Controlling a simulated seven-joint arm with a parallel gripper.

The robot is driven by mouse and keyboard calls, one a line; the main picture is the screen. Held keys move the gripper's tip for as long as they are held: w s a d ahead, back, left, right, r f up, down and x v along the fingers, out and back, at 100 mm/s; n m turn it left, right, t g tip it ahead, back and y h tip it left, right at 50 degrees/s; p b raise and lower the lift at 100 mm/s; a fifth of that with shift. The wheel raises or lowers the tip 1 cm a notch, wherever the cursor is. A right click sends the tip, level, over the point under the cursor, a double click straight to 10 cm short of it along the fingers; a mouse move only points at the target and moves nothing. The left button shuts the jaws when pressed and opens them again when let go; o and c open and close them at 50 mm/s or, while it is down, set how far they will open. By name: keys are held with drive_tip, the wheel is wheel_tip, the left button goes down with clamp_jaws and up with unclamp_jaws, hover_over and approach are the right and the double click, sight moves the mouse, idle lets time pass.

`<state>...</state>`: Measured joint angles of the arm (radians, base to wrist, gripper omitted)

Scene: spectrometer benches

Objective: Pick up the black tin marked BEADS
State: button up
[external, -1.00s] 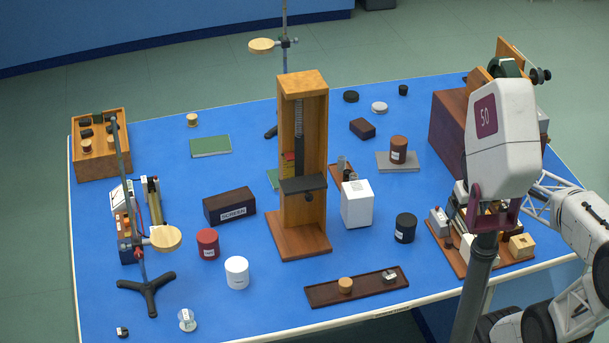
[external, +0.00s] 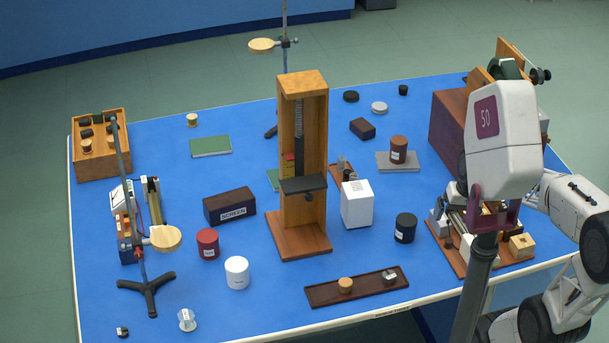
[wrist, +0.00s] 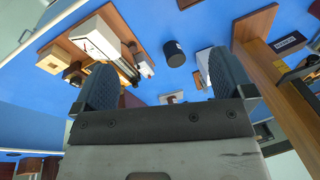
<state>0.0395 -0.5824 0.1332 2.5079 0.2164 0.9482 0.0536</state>
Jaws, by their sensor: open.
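A black tin (external: 405,228) with a small pale label stands upright on the blue bench top, right of centre; the label is too small to read. In the wrist view a dark cylinder, which looks like the same tin (wrist: 174,53), lies beyond the fingers and between them in the picture. My gripper (wrist: 160,72) is open, with two dark padded fingers apart and nothing between them. It is clear of the tin. In the external view I cannot make out the fingers.
A white box (external: 357,204) stands left of the tin and a brown tin (external: 398,150) sits behind it. A tall wooden stand (external: 303,170) rises further left. A brown tray (external: 325,293) lies in front. An instrument on a wooden base (external: 468,262) is to the right.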

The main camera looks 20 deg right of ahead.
drive_tip(key=w+a+f+m+y, duration=0.4)
drive_tip(key=w+f+m, duration=0.1)
drive_tip(key=f+m, duration=0.1)
drive_tip(key=m+t+y, duration=0.2)
drive_tip(key=m+t, duration=0.7)
drive_tip(key=m, duration=1.1)
approach(410, 220)
drive_tip(key=x, duration=0.3)
drive_tip(key=shift+w+f, duration=0.15)
drive_tip(key=shift+w, duration=0.15)
drive_tip(key=shift+a, duration=0.1)
drive_tip(key=shift+x, duration=1.25)
drive_tip(key=shift+a, duration=0.1)
drive_tip(key=shift+x, duration=2.55)
